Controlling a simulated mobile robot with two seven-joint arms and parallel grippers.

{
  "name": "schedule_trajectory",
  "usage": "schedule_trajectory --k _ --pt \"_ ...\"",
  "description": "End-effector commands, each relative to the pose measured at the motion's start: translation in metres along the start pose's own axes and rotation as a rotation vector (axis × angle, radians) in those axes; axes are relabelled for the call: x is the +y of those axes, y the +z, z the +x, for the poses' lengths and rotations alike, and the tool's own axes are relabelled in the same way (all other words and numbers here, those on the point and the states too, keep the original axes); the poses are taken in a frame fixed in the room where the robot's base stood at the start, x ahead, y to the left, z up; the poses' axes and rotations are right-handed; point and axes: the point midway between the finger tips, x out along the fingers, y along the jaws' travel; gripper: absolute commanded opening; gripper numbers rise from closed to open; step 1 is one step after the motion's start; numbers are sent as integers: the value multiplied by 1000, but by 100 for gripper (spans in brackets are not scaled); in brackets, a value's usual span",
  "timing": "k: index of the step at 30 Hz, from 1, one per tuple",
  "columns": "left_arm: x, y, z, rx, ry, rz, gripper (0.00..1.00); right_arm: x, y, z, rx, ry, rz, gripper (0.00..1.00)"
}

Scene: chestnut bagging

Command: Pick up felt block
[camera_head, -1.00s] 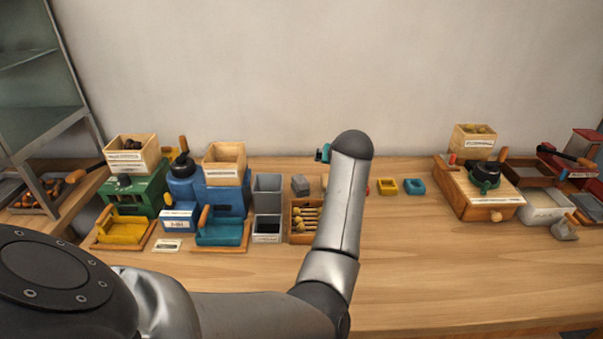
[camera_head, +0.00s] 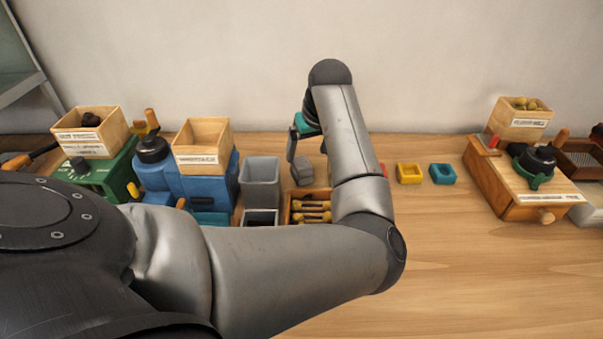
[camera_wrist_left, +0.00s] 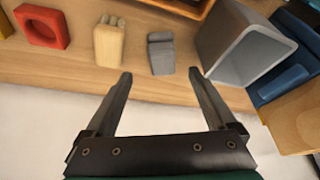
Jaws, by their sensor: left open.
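The felt block looks like a small grey block (camera_head: 302,170) on the table, right of the grey bin and behind the wooden tray. In the left wrist view the grey block (camera_wrist_left: 160,53) lies just beyond the fingertips, roughly centred between them. My left gripper (camera_wrist_left: 160,74) is open, with nothing between its fingers. In the head view the left gripper (camera_head: 293,148) is partly hidden by my own arm and hangs close to the block, its finger overlapping the block's left side. I cannot tell whether it touches. My right gripper is not in view.
A tall grey bin (camera_wrist_left: 240,48) stands close beside the block. On the block's other side are a pale wooden piece (camera_wrist_left: 108,42) and a red square ring (camera_wrist_left: 42,27). The wooden tray (camera_head: 289,208) of scoops is in front. Open table lies at the right front.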

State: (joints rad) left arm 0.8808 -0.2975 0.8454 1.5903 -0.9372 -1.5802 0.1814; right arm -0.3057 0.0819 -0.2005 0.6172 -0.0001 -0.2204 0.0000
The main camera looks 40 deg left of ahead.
Motion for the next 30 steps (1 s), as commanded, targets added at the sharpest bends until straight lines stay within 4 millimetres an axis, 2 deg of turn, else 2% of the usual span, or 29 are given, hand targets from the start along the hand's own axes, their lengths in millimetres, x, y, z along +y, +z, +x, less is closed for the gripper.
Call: schedule_trajectory --k 1,3,10,18,22,28,30 --pt "0 1 12 -2 -2 1 90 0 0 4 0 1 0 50" --pt "0 0 20 0 -1 0 90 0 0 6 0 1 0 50" --pt "-1 1 36 -1 0 0 90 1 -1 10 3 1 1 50" --pt "-5 2 74 -1 1 1 90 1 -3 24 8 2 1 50" --pt "-5 1 81 1 1 0 90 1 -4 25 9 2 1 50" --pt "-4 1 81 1 2 0 90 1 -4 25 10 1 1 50" --pt "-4 1 81 1 2 0 83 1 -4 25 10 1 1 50"
